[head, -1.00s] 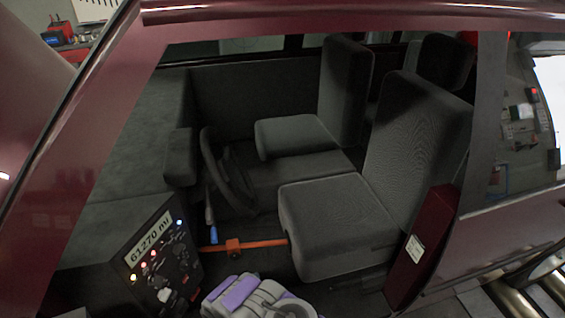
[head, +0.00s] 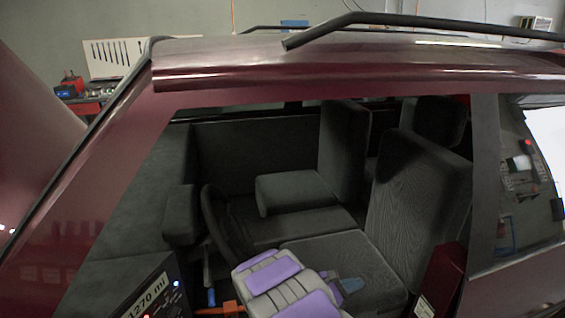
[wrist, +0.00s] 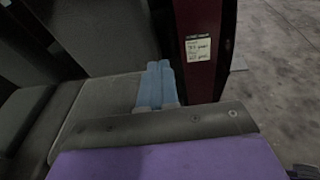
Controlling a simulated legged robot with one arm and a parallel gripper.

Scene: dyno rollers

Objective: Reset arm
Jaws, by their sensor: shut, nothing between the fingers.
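My gripper (head: 352,285) is in the lower middle of the head view, in front of the near grey seat (head: 335,258). Its blue fingers also show in the wrist view (wrist: 159,72), side by side, shut and empty. My arm, grey with purple pads, covers part of the footwell and seat front. I cannot tell how far the fingers are from the seat cushion.
A dark red car body (head: 330,80) frames the open door gap. Inside are a steering wheel (head: 222,222), a panel reading "1270 mi" (head: 150,296) and an orange bar (head: 232,307). A labelled red pillar (wrist: 195,40) stands close right of the fingers.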

